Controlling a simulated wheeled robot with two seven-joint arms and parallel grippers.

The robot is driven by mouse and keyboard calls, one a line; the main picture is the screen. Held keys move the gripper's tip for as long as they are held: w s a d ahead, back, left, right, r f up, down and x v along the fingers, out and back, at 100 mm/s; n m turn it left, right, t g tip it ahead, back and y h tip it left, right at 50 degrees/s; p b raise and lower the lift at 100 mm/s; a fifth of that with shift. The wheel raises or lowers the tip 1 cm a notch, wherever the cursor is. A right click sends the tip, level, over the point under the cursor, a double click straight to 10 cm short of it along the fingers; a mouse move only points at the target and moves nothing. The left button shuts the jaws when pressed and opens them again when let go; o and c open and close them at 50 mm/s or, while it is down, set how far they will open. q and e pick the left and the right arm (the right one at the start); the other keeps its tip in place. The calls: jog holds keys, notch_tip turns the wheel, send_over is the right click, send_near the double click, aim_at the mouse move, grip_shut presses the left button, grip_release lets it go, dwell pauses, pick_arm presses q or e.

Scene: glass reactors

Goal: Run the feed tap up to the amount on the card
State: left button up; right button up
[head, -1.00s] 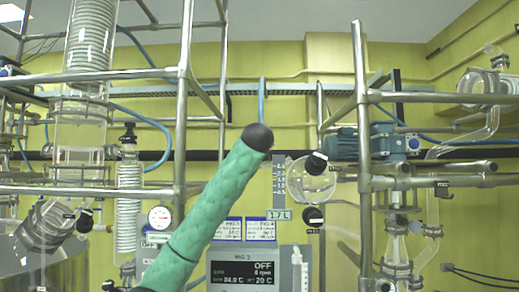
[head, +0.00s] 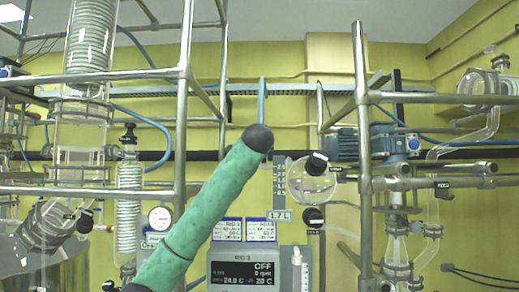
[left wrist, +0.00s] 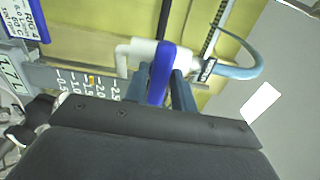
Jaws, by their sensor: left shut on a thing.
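In the left wrist view my left gripper (left wrist: 161,90) is shut on the blue lever (left wrist: 166,60) of a white tap (left wrist: 136,56). The card (left wrist: 12,73) reads 1.7 L; it also hangs below the scale plate in the head view (head: 279,215). The scale (left wrist: 58,78) is marked 0.5 to 2.5, with a yellow mark between 1.5 and 2.0. A round glass vessel (head: 312,184) with a black cap stands right of the scale; its liquid level is not clear. In the head view my left gripper and the tap cannot be made out. My right gripper is not in view.
A controller (head: 240,270) reads OFF and 0 rpm. Steel frame posts (head: 363,130) stand to the right and left (head: 184,100). Glass columns (head: 80,130) are at left. A blue-grey hose (left wrist: 237,72) runs from the tap. A FEED label (head: 443,185) hangs at right.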

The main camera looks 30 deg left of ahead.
pick_arm(q)
jog(key=o, duration=0.8)
jog(key=shift+w+d+f, duration=0.1)
jog(key=shift+d+f, duration=0.05)
jog(key=shift+o, duration=0.3)
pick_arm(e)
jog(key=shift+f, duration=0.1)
pick_arm(q)
jog(key=b+v, duration=0.4)
jog(key=v, duration=0.4)
jog(key=shift+b, duration=0.35)
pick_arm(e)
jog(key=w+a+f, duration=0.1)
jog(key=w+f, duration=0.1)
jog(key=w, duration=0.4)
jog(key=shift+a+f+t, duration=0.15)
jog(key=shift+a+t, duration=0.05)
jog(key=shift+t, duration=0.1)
pick_arm(q)
jog(key=shift+w, duration=0.1)
